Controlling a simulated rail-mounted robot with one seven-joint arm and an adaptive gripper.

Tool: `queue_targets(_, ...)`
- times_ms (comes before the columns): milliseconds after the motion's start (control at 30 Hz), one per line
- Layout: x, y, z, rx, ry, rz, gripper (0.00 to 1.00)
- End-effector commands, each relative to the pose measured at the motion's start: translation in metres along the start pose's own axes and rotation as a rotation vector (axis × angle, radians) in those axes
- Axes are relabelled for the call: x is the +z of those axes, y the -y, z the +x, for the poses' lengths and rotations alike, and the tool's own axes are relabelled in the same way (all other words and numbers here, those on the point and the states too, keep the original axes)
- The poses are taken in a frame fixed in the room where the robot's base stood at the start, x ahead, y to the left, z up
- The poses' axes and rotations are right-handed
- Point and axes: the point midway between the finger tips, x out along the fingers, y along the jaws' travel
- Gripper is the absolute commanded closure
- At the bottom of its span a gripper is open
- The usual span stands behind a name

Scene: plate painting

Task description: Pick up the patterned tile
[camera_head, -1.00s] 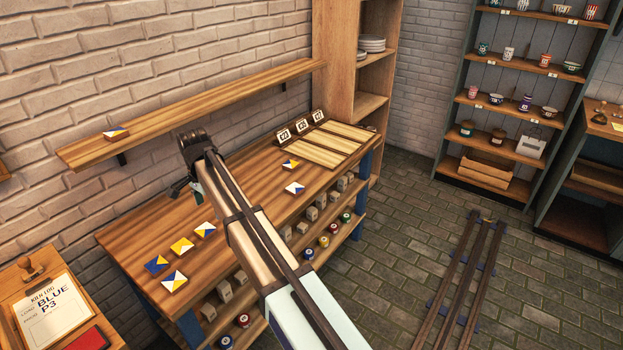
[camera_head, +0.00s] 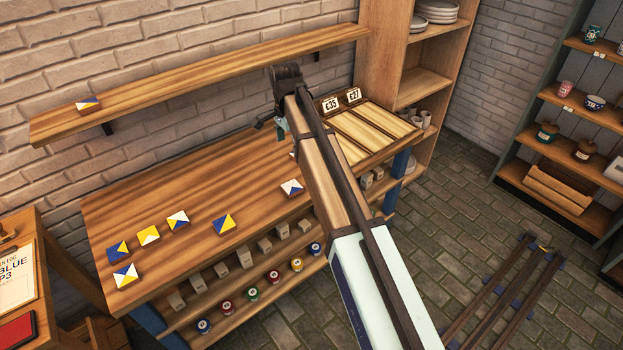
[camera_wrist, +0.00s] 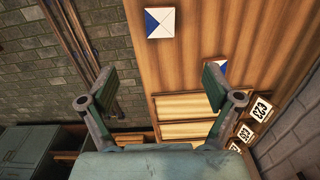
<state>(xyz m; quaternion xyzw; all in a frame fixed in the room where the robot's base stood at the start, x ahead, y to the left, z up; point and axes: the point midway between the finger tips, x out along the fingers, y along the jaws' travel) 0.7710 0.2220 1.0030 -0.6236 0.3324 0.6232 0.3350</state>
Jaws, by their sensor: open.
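Several square tiles in blue, white and yellow lie on the wooden workbench (camera_head: 190,200). At its left are a blue-yellow tile (camera_head: 118,251), a yellow-white tile (camera_head: 148,234), a white-blue-yellow tile (camera_head: 178,219), a blue-white tile (camera_head: 125,275) and a yellow-blue tile (camera_head: 223,224). A white-blue tile (camera_head: 291,188) lies beside my arm; another tile behind it is mostly hidden. One more tile (camera_head: 88,104) sits on the wall shelf. My gripper (camera_wrist: 160,78) is open and empty above the bench. The wrist view shows a blue-white tile (camera_wrist: 160,22) beyond its fingers and a partly hidden tile (camera_wrist: 220,67).
A framed wooden tray (camera_head: 360,135) with number cards (camera_head: 342,100) stands at the bench's right end. The wall shelf (camera_head: 220,72) runs above the bench. Paint pots (camera_head: 251,293) and blocks stand below. Floor rails (camera_head: 500,295) lie at right.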

Motion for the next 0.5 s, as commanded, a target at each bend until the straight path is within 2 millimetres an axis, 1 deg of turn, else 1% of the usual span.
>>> queue_targets(167,0.001,-0.003,0.014,0.005,0.002,0.006,0.1)
queue_targets(500,0.001,-0.003,0.073,0.006,0.002,0.005,0.1)
